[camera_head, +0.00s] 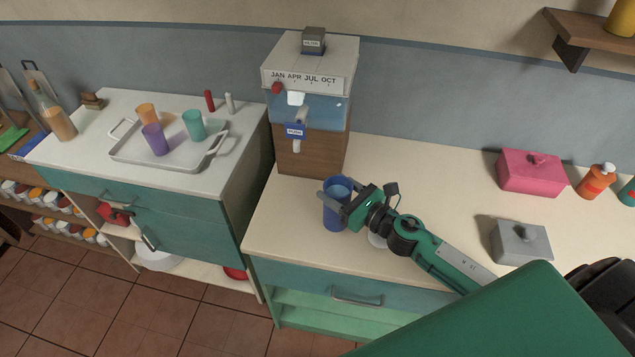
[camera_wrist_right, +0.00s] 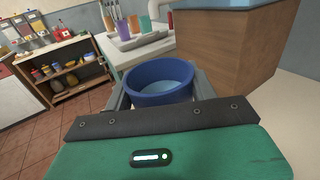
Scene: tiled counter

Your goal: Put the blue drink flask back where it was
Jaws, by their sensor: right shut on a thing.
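The blue drink flask (camera_head: 336,216) is an open cup, upright at the front left of the right counter, before the water dispenser (camera_head: 312,152). My right gripper (camera_head: 335,190) reaches in from the right and is shut on the flask near its upper part. In the right wrist view the flask (camera_wrist_right: 158,96) sits between the two fingers, with pale blue liquid or a lighter bottom showing inside. I cannot tell whether its base touches the counter. My left gripper is not in view.
A white tray (camera_head: 180,174) on the left counter holds an orange cup (camera_head: 147,114), a purple cup (camera_head: 155,140) and a teal cup (camera_head: 194,125). A gap separates the counters. A grey box (camera_head: 519,245) and pink box (camera_head: 530,175) stand at the right.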

